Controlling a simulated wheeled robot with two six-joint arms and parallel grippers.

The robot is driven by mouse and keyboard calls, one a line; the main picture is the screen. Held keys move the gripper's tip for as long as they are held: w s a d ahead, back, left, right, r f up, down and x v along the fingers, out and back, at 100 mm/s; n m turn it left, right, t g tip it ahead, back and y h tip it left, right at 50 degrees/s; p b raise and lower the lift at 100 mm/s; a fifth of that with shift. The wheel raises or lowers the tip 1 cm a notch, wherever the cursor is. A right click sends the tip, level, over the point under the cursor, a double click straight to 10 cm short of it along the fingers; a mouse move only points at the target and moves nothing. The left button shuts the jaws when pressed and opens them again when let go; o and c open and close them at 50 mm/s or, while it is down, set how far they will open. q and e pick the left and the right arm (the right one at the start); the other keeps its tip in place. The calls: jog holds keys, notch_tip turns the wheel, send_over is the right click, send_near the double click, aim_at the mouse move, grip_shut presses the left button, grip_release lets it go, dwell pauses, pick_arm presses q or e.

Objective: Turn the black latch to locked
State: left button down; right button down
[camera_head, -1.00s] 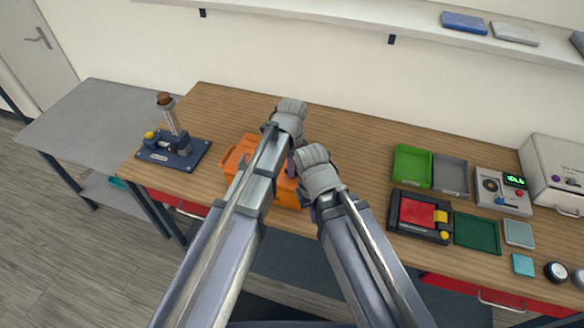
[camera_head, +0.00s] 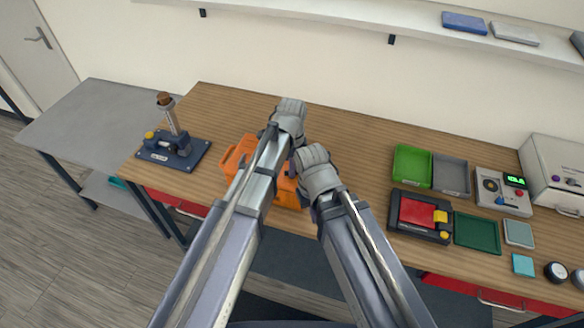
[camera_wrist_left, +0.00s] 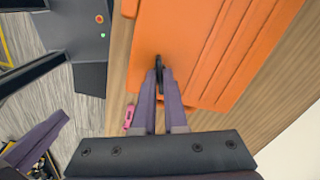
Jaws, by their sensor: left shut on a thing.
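The orange case (camera_head: 287,193) sits on the wooden bench, partly covered by my two arms in the head view. In the left wrist view its flat orange face (camera_wrist_left: 190,45) fills the upper middle. The black latch (camera_wrist_left: 158,62) is a small dark piece at that face, between the tips of my left gripper (camera_wrist_left: 159,82). The left fingers are shut on it. In the head view my left gripper (camera_head: 291,166) is mostly hidden by the arms and the latch cannot be seen. My right wrist is beside it, with its fingers hidden.
A blue fixture (camera_head: 175,152) stands left of the case. To the right are a green tray (camera_head: 412,166), a grey tray (camera_head: 451,176), a black-and-red device (camera_head: 420,215) and a meter (camera_head: 503,190). A small pink thing (camera_wrist_left: 129,116) shows beside the left fingers. Bench behind the arms is clear.

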pick_arm(q)
jog(key=n, duration=0.6)
jog(key=shift+n, duration=0.3)
jog(key=n, duration=0.6)
jog(key=shift+n, duration=0.3)
jog(key=c, duration=1)
grip_release()
jog(key=shift+o, duration=0.2)
notch_tip(320, 180, up, 8)
jog(key=p, duration=0.8)
jog(key=shift+f, duration=0.1)
